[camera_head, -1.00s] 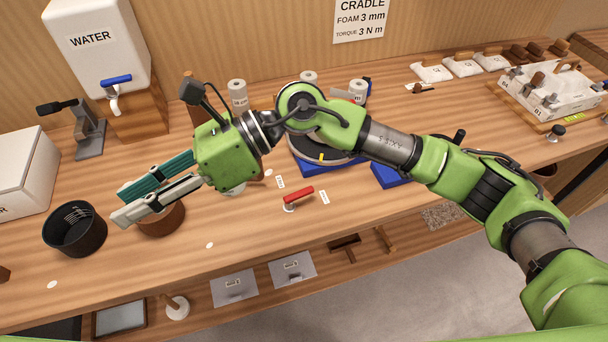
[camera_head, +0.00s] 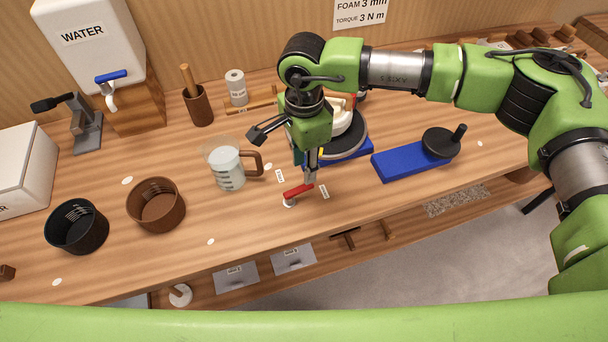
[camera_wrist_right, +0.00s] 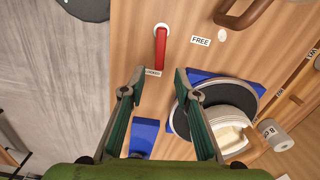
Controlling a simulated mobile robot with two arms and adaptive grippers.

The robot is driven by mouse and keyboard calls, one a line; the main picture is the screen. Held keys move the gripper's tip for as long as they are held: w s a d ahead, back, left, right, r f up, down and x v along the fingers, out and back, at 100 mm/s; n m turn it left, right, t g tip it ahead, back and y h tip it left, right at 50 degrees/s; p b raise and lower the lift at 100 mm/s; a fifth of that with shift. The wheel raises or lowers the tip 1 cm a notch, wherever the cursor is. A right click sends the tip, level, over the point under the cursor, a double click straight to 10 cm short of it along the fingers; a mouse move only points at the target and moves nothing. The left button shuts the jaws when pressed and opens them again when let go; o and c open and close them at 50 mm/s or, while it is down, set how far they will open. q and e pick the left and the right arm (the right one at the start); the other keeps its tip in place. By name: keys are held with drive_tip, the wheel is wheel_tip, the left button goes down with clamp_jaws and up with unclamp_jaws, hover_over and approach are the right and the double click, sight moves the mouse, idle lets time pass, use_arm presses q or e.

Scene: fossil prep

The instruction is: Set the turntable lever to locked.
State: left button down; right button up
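The red lever (camera_head: 298,191) lies on the bench on a white pivot. It also shows in the right wrist view (camera_wrist_right: 160,47), its free end close to the label reading LOCKED (camera_wrist_right: 153,73). The FREE label (camera_wrist_right: 201,41) is off to the side of the pivot. The turntable (camera_head: 350,147), a dark disc on a blue base, stands behind the lever, partly hidden by my arm. My right gripper (camera_head: 311,180) points down just above the lever's free end. The right wrist view shows its fingers (camera_wrist_right: 158,80) apart and empty. I cannot tell contact. My left gripper is not in view.
A measuring jug (camera_head: 228,168) stands left of the lever. A brown bowl (camera_head: 156,207) and a black bowl (camera_head: 77,228) are farther left. A blue base with a dark round knob-topped disc (camera_head: 440,144) is at the right. Bench around the lever's front is clear.

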sight(304, 186)
wheel_tip(304, 186, down, 7)
drive_tip(key=shift+r+p, duration=0.15)
drive_tip(key=shift+p, duration=0.85)
clamp_jaws()
